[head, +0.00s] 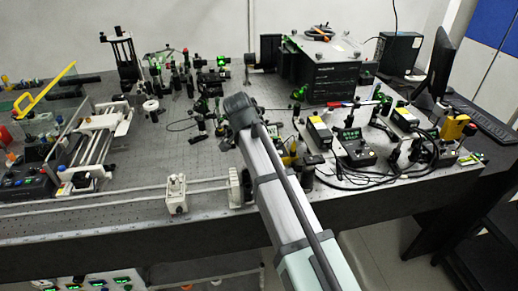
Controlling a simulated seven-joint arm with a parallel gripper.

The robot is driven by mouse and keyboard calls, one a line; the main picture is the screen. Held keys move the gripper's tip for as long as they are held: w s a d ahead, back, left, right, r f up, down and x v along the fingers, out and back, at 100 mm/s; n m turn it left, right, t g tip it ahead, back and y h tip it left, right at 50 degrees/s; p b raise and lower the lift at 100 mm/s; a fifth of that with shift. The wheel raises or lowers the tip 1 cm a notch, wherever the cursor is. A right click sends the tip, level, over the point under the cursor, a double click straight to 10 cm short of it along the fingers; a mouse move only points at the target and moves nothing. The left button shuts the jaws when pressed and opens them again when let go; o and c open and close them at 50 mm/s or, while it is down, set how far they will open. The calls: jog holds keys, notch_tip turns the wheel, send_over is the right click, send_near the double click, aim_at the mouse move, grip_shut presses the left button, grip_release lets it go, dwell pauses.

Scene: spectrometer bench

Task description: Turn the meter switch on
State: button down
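A dark meter-like box with a lit green display (350,134) stands on the right part of the bench, among cables. I cannot tell which small part on it is a switch, or whether this is the meter of the task. My arm reaches in from the bottom and extends up over the middle of the bench, left of this box. Its far end is a dark joint near the bench centre. My gripper's fingers cannot be made out.
The optical bench (205,160) has some bare perforated surface left of my arm. A large black box (325,72) stands at the back, a monitor (440,65) at the right. Yellow-topped boxes (319,131) and posts crowd the right side. A small white box (177,194) stands at the front edge.

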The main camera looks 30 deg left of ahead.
dwell(0.6)
jog(key=c, duration=1)
grip_release()
jog(key=shift+c, duration=0.2)
jog(key=v, duration=1.3)
jog(key=shift+r, duration=0.4)
jog(key=shift+a, duration=0.1)
